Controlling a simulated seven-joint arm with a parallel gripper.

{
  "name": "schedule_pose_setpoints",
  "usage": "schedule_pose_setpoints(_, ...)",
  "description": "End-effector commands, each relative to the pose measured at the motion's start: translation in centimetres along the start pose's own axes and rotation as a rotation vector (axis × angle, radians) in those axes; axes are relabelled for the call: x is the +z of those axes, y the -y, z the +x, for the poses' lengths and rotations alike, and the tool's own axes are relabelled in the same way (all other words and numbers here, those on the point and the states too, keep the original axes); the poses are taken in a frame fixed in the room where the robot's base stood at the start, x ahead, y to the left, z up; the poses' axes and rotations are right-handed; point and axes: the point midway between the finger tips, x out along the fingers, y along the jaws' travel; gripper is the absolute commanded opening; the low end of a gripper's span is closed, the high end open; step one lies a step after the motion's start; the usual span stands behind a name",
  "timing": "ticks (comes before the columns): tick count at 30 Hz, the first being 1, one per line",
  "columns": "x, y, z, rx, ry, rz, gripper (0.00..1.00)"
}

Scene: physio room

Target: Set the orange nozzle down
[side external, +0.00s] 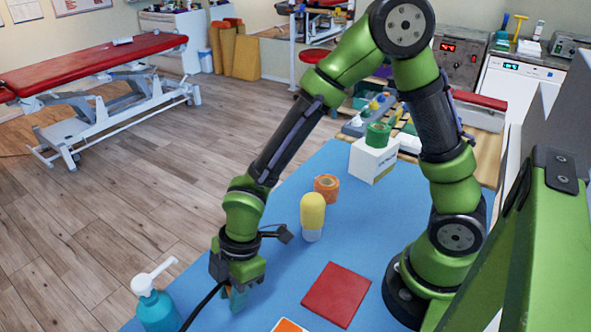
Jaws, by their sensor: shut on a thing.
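My gripper (238,285) points down, low over the blue table top near its front left edge. It is shut on a small teal piece (238,299), mostly covered by the fingers. A black cable (205,304) runs from beside the gripper down to the lower left. I cannot make out an orange nozzle in the jaws. An orange ring-shaped roll (326,187) stands farther back on the table. An orange square with a pale border (289,326) is cut off by the bottom edge of the picture.
A teal pump bottle (157,308) stands left of my gripper. A red square (337,294) lies to the right. A yellow-topped bottle (312,216) stands behind, and a white box (373,160) is farther back.

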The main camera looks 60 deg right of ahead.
Motion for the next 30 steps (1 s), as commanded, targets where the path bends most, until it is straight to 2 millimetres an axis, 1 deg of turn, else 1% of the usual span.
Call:
schedule_pose_setpoints(1, 0.2, 0.1, 0.8, -0.003, 0.002, 0.0, 0.0)
schedule_pose_setpoints(4, 0.4, 0.1, 1.5, -0.001, 0.001, -0.001, 0.0)
schedule_pose_setpoints(15, 0.5, 0.0, 1.9, 0.001, 0.0, 0.001, 0.0)
schedule_pose_setpoints(16, 0.5, 0.0, 1.9, 0.001, 0.0, 0.001, 0.3)
schedule_pose_setpoints(20, 0.5, 0.0, 1.8, 0.001, 0.0, 0.001, 0.5)
schedule_pose_setpoints(21, 0.5, 0.0, 1.8, 0.001, 0.0, 0.001, 0.53)
schedule_pose_setpoints(30, 0.5, -0.1, 1.6, 0.002, 0.0, 0.001, 0.53)
